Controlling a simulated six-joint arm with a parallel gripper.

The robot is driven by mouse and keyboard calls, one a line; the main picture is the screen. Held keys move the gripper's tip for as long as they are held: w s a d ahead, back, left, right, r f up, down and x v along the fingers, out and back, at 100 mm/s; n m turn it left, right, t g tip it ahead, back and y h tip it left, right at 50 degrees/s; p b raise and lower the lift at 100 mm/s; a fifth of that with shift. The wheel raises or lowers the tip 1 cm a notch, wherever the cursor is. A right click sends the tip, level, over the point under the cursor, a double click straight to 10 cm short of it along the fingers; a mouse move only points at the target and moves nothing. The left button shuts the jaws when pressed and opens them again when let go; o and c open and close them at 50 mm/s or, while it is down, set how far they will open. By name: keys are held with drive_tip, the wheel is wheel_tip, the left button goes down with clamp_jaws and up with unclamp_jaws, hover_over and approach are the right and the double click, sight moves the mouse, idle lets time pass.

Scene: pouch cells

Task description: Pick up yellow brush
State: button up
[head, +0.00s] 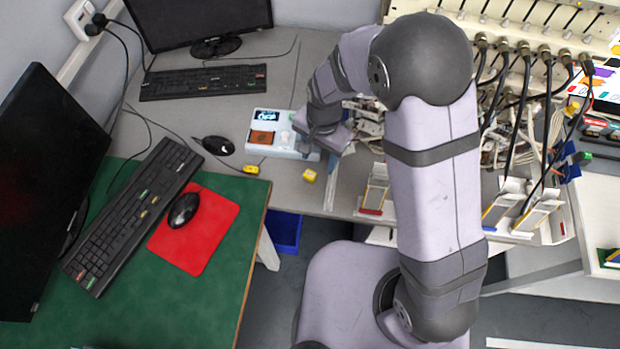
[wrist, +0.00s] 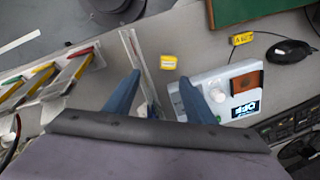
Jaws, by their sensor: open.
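Two small yellow things lie on the grey table. One is a yellow block (head: 309,175), also seen in the wrist view (wrist: 168,62) just beyond my fingertips. The other is a smaller yellow piece (head: 251,168), with dark marks in the wrist view (wrist: 242,38), near the mouse. I cannot tell which, if either, is the brush; no bristles show. My gripper (wrist: 159,77) is open with nothing seen held between its two blue fingers. In the head view my gripper (head: 328,143) is over the table right of the white device; its fingertips are hard to make out there.
The white device (head: 280,133) with a screen and brown panel stands close beside my right finger in the wrist view (wrist: 230,90). A black mouse (head: 218,145) lies left of it. Slotted holders (head: 375,190) stand right of the yellow block. A green desk (head: 130,260) is at left.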

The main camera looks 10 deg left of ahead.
sight(310, 173)
drive_tip(key=shift+a+f, duration=0.9)
drive_tip(key=shift+f, duration=1.35)
drive_tip(key=shift+f+p, duration=0.15)
drive_tip(key=shift+p, duration=0.15)
drive_tip(key=shift+a+f+p, duration=0.1)
drive_tip(key=shift+f+p, duration=0.85)
drive_tip(key=shift+f, duration=1.5)
drive_tip(key=c, duration=1.2)
drive_tip(key=shift+w+r, duration=0.1)
drive_tip(key=shift+r, duration=0.1)
drive_tip(key=shift+r+b, duration=1.25)
drive_tip(key=shift+r, duration=3.6)
